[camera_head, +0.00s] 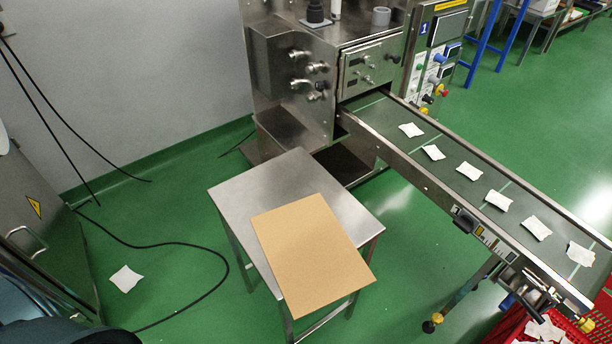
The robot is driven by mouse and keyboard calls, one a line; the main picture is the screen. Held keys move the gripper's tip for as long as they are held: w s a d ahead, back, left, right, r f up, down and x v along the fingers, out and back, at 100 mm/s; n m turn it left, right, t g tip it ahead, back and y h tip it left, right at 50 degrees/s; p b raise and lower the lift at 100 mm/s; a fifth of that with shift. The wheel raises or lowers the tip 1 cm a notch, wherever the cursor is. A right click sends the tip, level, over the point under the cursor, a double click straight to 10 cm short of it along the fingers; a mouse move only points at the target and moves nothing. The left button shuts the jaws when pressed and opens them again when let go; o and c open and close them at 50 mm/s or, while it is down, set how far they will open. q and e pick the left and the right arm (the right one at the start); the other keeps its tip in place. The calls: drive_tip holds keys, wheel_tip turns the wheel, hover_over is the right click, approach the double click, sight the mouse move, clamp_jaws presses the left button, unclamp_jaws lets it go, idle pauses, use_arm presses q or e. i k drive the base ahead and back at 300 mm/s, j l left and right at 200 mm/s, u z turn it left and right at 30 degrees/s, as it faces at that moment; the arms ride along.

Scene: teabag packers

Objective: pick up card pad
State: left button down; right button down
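The card pad (312,255) is a flat tan rectangle. It lies on a small steel table (245,195) in the middle of the view. The pad covers the near right part of the tabletop, and its near end reaches past the table's front edge. Nothing lies on top of it. Neither of my grippers shows in the head view, and nothing is seen touching the pad.
A steel packing machine (290,70) stands behind the table. A conveyor (450,185) carrying several white teabags runs along the right. A red crate (510,325) holds teabags at bottom right. A teabag (126,278) and black cable (190,243) lie on the green floor.

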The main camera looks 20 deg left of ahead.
sight(315, 264)
drive_tip(key=i+j, duration=0.1)
drive_tip(key=j, duration=1.55)
drive_tip(key=i+j, duration=0.15)
drive_tip(key=j, duration=0.65)
drive_tip(key=z, duration=1.75)
